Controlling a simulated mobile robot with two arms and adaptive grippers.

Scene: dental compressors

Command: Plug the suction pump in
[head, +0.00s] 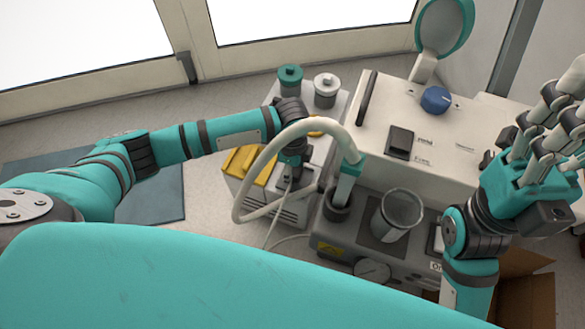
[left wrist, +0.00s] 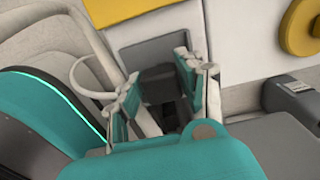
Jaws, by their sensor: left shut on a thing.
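My left gripper (head: 289,174) reaches in from the left beside a small white and yellow unit, fingers pointing down. In the left wrist view its fingers (left wrist: 158,90) close around a dark plug (left wrist: 158,82). The plug is in front of a grey recessed panel (left wrist: 150,50) on a pale housing; I cannot tell whether it touches the panel or sits in it. A thin white cord (head: 273,226) hangs below the gripper. My right gripper (head: 545,115) is raised at the right, its fingers spread and empty.
A thick white hose (head: 262,160) arches over my left gripper to a grey unit (head: 350,240) with a clear cup (head: 400,212). A large white unit (head: 440,135) with a blue knob (head: 436,100) stands behind. Floor at left is clear around a blue mat (head: 155,195).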

